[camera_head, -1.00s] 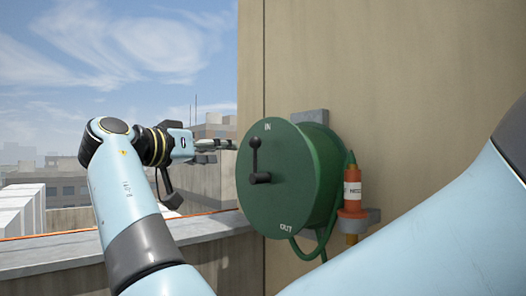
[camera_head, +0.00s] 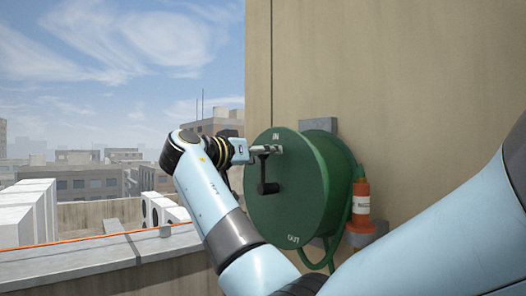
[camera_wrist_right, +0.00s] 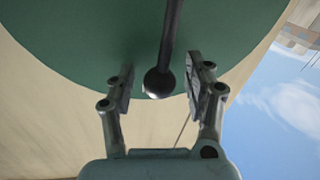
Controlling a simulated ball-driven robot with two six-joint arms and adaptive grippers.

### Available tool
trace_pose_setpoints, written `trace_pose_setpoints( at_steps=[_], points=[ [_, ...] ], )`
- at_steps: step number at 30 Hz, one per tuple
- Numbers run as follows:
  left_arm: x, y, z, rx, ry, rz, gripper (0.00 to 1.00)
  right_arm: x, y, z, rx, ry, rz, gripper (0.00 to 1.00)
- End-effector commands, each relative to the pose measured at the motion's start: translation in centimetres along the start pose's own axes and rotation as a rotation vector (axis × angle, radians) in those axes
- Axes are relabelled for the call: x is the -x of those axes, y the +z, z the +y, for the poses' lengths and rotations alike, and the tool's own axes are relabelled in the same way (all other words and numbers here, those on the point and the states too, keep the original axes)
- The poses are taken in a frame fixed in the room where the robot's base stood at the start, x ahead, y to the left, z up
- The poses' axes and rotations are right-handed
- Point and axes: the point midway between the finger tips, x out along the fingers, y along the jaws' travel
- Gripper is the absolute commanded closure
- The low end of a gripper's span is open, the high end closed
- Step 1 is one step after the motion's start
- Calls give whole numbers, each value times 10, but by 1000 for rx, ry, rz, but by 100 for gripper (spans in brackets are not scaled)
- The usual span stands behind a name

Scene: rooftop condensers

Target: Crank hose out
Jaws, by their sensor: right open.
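The green hose reel (camera_head: 290,210) hangs on the wall, marked IN at the top and OUT at the bottom. Its black crank (camera_head: 264,170) points up from the hub toward IN; its upper end is partly hidden by my gripper. My right gripper (camera_head: 278,149) is at the upper end of the crank, in front of the reel's face. In the right wrist view, the open jaws (camera_wrist_right: 160,82) stand either side of the crank's round black knob (camera_wrist_right: 159,83), with gaps on both sides. My left gripper is not in view.
An orange and white canister (camera_head: 361,205) is on a bracket right of the reel. Green hose (camera_head: 318,264) hangs below the reel. A parapet (camera_head: 110,255) with an orange line runs at left, with white units (camera_head: 28,212) beyond. The beige wall (camera_head: 430,80) is behind.

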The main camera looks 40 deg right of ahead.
Motion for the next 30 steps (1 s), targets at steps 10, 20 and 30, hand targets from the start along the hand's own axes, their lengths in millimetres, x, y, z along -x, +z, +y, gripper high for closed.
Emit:
trace_pose_setpoints(
  at_steps=[10,20,30],
  points=[
    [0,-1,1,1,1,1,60,0,0,0,0,0,0,77],
    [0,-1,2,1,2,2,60,0,0,0,0,0,0,100],
    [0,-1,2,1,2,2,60,1,1,0,1,-1,-2,100]
  ],
)
